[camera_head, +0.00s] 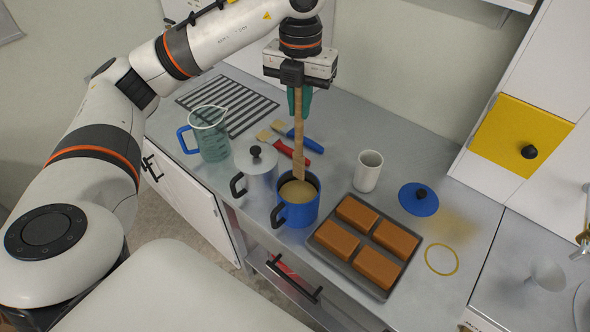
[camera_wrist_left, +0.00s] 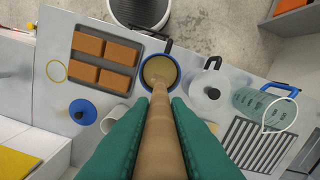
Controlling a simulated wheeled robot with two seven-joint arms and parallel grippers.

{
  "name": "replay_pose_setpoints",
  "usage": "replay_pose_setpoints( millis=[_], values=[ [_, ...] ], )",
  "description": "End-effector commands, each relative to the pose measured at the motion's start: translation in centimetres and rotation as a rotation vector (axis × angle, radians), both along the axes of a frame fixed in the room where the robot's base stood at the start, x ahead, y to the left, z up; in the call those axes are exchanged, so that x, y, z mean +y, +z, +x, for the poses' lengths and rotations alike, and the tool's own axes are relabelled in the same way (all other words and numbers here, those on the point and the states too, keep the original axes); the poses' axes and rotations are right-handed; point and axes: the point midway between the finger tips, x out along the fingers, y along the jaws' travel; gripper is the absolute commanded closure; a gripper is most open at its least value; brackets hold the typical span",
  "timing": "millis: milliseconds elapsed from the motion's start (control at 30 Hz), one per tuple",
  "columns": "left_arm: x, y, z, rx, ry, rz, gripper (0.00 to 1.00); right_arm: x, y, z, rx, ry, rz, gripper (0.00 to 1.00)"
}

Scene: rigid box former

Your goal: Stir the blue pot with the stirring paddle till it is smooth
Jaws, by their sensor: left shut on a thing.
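The blue pot (camera_head: 297,207) stands on the grey counter, open, with tan contents in it. Its black-tipped handle points to the left. My left gripper (camera_head: 300,95) is above the pot with its green fingers shut on the wooden stirring paddle (camera_head: 299,135). The paddle hangs nearly upright, and its lower end is at the tan contents inside the pot. In the left wrist view the paddle (camera_wrist_left: 161,130) runs between the green fingers towards the blue pot (camera_wrist_left: 174,88). Whether the contents are smooth is too small to tell. My right gripper is not in view.
A lidded metal pot (camera_head: 256,170) stands close left of the blue pot. A tray (camera_head: 322,241) with brown blocks lies close right. A white cup (camera_head: 368,171), blue lid (camera_head: 418,199), glass jug (camera_head: 210,136) and brushes (camera_head: 290,143) are also on the counter.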

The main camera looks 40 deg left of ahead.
Motion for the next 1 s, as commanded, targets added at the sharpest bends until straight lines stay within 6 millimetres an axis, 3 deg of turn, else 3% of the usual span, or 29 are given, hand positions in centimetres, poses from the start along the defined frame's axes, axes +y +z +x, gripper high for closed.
replay_pose_setpoints(
  millis=[267, 667, 1000],
  values=[
    [0.0, 0.3, 0.0, 0.0, 0.0, 0.0, 1.0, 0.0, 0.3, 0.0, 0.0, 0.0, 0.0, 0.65],
    [0.0, 4.0, 0.0, 0.0, 0.0, 0.0, 1.0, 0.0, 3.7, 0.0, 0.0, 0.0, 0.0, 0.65],
    [0.0, 4.0, 0.0, 0.0, 0.0, 0.0, 1.0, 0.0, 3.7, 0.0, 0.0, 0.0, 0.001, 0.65]
  ],
)
